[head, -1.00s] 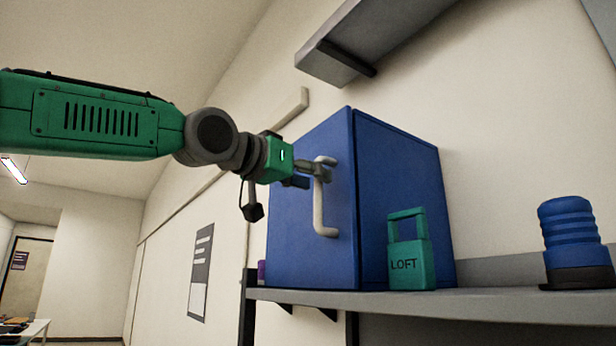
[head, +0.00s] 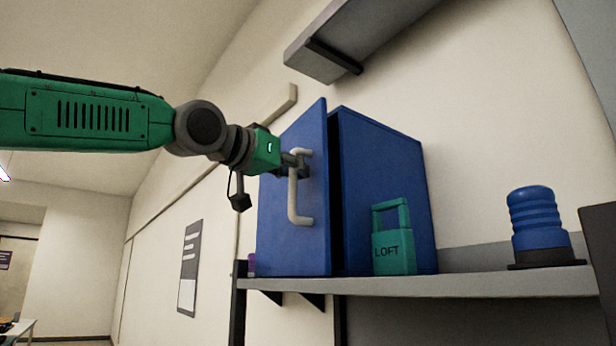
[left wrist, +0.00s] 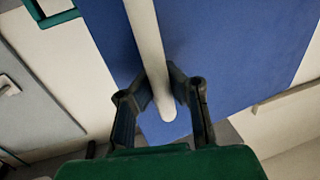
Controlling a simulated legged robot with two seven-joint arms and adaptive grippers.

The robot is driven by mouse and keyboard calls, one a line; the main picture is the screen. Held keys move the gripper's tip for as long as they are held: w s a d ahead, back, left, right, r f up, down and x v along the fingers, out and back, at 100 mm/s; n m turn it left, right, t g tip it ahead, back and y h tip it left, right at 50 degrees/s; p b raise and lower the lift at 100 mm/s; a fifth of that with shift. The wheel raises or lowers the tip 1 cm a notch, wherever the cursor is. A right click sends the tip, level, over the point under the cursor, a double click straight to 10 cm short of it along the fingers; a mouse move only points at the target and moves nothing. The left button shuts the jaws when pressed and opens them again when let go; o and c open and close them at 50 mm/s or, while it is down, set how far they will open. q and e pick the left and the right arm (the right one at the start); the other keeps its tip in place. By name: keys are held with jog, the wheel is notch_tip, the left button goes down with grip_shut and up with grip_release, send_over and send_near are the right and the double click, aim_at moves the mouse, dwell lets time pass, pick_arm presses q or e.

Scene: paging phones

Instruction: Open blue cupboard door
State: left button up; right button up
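The blue cupboard (head: 385,190) stands on a grey shelf. Its door (head: 311,235) is ajar, with a dark gap along the edge nearer the cupboard's right side. A pale handle (head: 293,195) is fixed upright on the door. My left gripper (head: 300,163) is at the upper part of the handle. In the left wrist view its two fingers (left wrist: 161,90) lie on either side of the handle (left wrist: 148,45) and close in on it, with the blue door (left wrist: 225,60) behind. My right gripper is not in view.
A blue ribbed cylinder (head: 537,222) stands farther right. A grey upper shelf (head: 345,45) hangs above. A small purple object (head: 251,265) is left of the door.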

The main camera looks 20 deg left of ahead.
pick_arm(q)
jog(key=o, duration=0.5)
jog(key=shift+s+a+r, duration=0.15)
jog(key=shift+s+a, duration=0.3)
jog(key=shift+s, duration=0.15)
jog(key=shift+w+a, duration=0.2)
jog(key=shift+w+d, duration=0.5)
jog(key=shift+d, duration=0.15)
jog(key=shift+s+d, duration=0.1)
jog(key=shift+d, duration=0.3)
jog(key=shift+s+d, duration=0.15)
jog(key=shift+s, duration=0.55)
jog(key=a+v, duration=0.1)
jog(key=v, duration=1)
jog(key=shift+w, duration=0.2)
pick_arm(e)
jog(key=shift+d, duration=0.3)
